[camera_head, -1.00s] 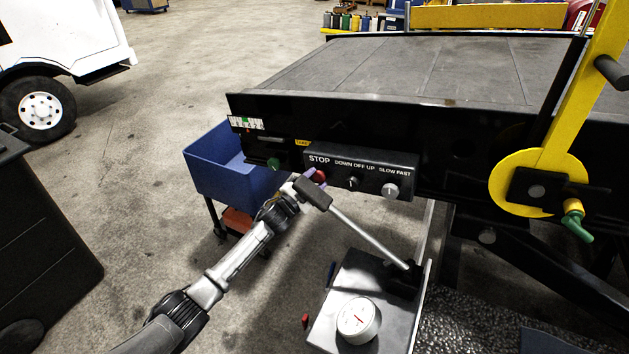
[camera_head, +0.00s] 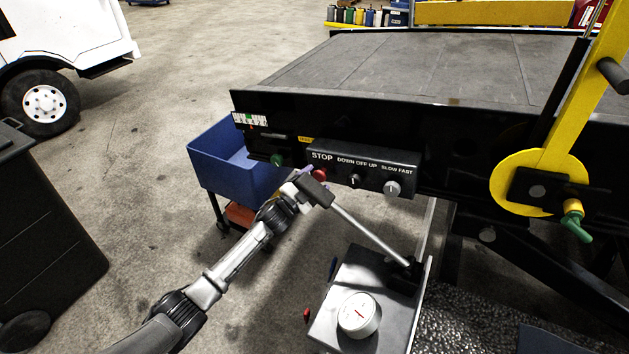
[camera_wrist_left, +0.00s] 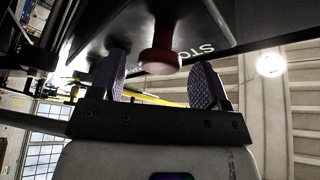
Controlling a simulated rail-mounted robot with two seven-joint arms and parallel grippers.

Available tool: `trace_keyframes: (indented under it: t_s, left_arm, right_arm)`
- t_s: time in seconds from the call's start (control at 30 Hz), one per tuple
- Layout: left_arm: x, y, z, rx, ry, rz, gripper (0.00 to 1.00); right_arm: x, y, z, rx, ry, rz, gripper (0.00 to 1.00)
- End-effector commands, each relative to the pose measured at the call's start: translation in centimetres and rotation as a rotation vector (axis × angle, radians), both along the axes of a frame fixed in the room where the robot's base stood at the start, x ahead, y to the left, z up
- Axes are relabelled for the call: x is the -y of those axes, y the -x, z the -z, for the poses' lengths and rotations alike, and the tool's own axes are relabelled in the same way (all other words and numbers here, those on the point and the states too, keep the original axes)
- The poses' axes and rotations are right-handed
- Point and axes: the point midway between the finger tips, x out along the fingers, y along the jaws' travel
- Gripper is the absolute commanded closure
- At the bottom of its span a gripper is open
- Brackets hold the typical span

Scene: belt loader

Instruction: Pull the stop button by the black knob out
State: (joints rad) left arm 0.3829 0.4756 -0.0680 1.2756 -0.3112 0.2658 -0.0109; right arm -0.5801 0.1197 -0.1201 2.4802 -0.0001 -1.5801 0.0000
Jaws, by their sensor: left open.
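The stop button (camera_head: 320,175) is red and sits on the dark control panel (camera_head: 375,161) under the STOP label. The black knob (camera_head: 355,181) is just right of it, under DOWN OFF UP. My left gripper (camera_head: 309,174) is at the stop button, partly hidden behind a lever's black grip. In the left wrist view the open fingers (camera_wrist_left: 158,87) stand either side of the red button (camera_wrist_left: 159,59), with gaps visible. The button's head is near fingertip height, and the fingers look apart from it. My right gripper is not in view.
A lever with a black grip (camera_head: 317,192) rises from a grey box (camera_head: 340,307) with a dial gauge (camera_head: 358,315), close before my left gripper. A speed knob (camera_head: 392,188) is farther right. A blue bin (camera_head: 222,172) stands left, and a yellow crank wheel (camera_head: 509,180) right.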

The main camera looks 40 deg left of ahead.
Motion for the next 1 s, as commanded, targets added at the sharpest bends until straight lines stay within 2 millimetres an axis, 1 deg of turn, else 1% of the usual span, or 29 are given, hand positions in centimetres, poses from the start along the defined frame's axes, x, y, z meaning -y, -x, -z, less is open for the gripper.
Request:
trace_keyframes:
  t_s: [0.13, 0.27, 0.37, 0.7, 0.9, 1.0]
  left_arm:
    - [0.0, 0.2, 0.1, -0.001, 0.000, 0.000, 0.31]
    - [-0.2, 1.3, 0.5, -0.003, 0.001, 0.000, 0.31]
    - [-0.3, 2.9, 1.0, -0.004, 0.001, -0.001, 0.31]
    - [-1.1, 9.0, 2.7, -0.003, 0.000, 0.000, 0.31]
    - [-1.4, 11.6, 3.4, -0.001, 0.000, -0.001, 0.31]
    - [-1.5, 12.4, 3.6, 0.000, 0.000, 0.000, 0.31]
  right_arm:
    - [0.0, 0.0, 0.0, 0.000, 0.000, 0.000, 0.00]
    - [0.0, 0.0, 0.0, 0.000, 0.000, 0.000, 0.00]
    - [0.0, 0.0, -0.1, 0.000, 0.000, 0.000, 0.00]
    - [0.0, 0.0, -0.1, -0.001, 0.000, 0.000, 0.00]
    - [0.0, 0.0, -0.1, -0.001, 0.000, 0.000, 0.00]
    - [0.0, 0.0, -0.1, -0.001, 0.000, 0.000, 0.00]
